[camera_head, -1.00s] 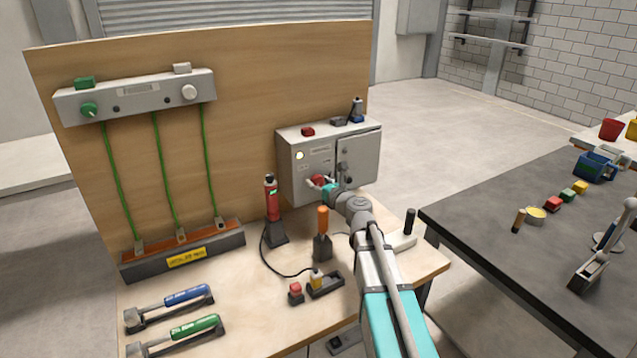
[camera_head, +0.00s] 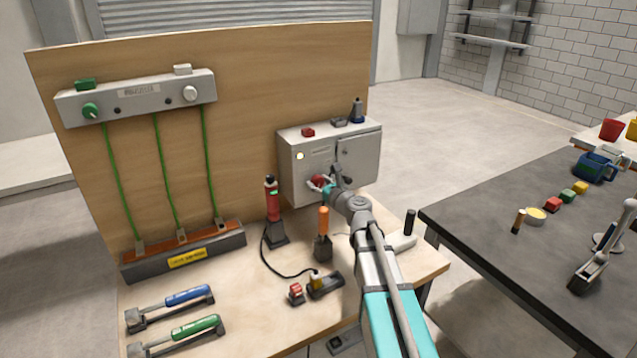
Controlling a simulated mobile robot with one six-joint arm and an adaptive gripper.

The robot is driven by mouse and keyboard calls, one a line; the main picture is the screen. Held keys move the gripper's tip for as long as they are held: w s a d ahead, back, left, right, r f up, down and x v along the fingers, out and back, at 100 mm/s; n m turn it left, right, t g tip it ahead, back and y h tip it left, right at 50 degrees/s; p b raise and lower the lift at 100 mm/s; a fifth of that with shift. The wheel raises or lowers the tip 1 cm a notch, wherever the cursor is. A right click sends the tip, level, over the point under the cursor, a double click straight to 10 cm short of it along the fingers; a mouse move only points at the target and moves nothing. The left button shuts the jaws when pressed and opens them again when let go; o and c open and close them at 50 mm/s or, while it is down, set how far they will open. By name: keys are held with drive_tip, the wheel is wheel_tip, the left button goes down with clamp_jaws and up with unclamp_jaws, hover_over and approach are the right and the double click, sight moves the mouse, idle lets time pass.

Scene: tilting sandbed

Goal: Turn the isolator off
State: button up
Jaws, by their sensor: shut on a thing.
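The isolator is a grey box (camera_head: 300,165) mounted on the lower right of the wooden backboard. A red handle (camera_head: 317,180) sits low on its front, left of the closed grey door (camera_head: 362,160). A small round pale lamp (camera_head: 300,156) is at the upper left of the front. My gripper (camera_head: 324,186) reaches in from the lower right and is shut on the red handle. The fingers and my wrist hide part of the handle, so its exact angle is hard to see.
A cable and small blocks lie nearby. Blue (camera_head: 188,295) and green (camera_head: 195,325) handled tools lie at front left. A dark table (camera_head: 480,215) stands at right.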

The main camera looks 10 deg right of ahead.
drive_tip(key=n, duration=0.5)
drive_tip(key=shift+h+p, duration=0.3)
drive_tip(key=shift+p, duration=0.1)
drive_tip(key=n, duration=0.5)
drive_tip(key=shift+n+h, duration=0.3)
drive_tip(key=o, duration=1.1)
drive_tip(key=shift+o, duration=0.2)
